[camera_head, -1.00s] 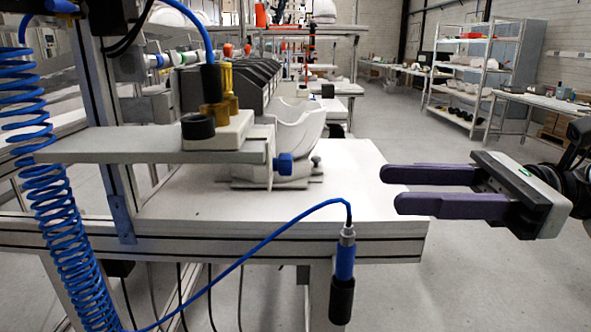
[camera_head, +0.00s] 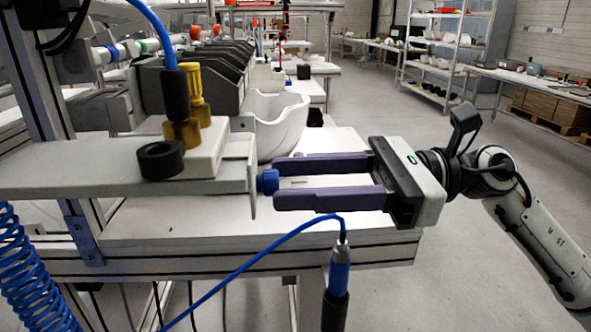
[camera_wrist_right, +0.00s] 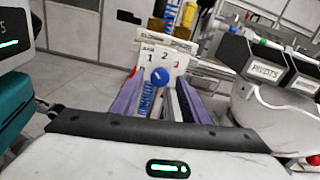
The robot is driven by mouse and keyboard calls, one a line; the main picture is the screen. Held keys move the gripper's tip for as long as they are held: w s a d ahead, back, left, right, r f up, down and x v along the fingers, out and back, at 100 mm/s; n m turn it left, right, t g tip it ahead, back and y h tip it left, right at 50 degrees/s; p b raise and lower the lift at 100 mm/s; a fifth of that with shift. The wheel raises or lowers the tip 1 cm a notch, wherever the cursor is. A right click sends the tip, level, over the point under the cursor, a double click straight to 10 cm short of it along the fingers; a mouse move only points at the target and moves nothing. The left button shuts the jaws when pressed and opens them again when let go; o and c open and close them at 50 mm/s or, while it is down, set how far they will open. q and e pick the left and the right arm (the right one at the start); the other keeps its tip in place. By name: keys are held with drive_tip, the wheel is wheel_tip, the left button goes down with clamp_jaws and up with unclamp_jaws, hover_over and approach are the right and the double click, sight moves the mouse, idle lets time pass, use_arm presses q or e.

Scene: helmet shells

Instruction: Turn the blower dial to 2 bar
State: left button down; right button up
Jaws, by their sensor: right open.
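The blower dial (camera_head: 268,182) is a small blue knob on the front of an upright plate (camera_head: 252,176) at the end of a grey shelf. In the right wrist view the dial (camera_wrist_right: 160,76) sits on a white plate marked 1, 2 and 3, with 2 above it. A pale mark shows on the knob, too small to read surely. My right gripper (camera_head: 277,183) is open, its purple fingers level and pointing at the dial. The fingertips are at the knob, one on each side in the wrist view; contact cannot be told. My left gripper is out of view.
A blue air hose (camera_head: 270,252) runs below the gripper to a blue-and-black nozzle (camera_head: 338,275). Brass fittings (camera_head: 186,115) and a black ring (camera_head: 160,160) stand on the shelf. A white helmet shell (camera_head: 280,120) sits behind the gripper.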

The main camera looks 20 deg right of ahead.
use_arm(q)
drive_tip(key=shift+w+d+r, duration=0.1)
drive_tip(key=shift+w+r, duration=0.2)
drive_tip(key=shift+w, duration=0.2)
use_arm(e)
drive_tip(key=shift+w+a, duration=0.1)
drive_tip(key=shift+a, duration=0.25)
clamp_jaws()
use_arm(q)
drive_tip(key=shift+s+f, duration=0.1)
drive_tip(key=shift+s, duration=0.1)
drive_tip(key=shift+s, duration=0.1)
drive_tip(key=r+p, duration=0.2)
drive_tip(key=shift+p, duration=0.35)
use_arm(e)
drive_tip(key=m, duration=0.8)
drive_tip(key=shift+m, duration=0.3)
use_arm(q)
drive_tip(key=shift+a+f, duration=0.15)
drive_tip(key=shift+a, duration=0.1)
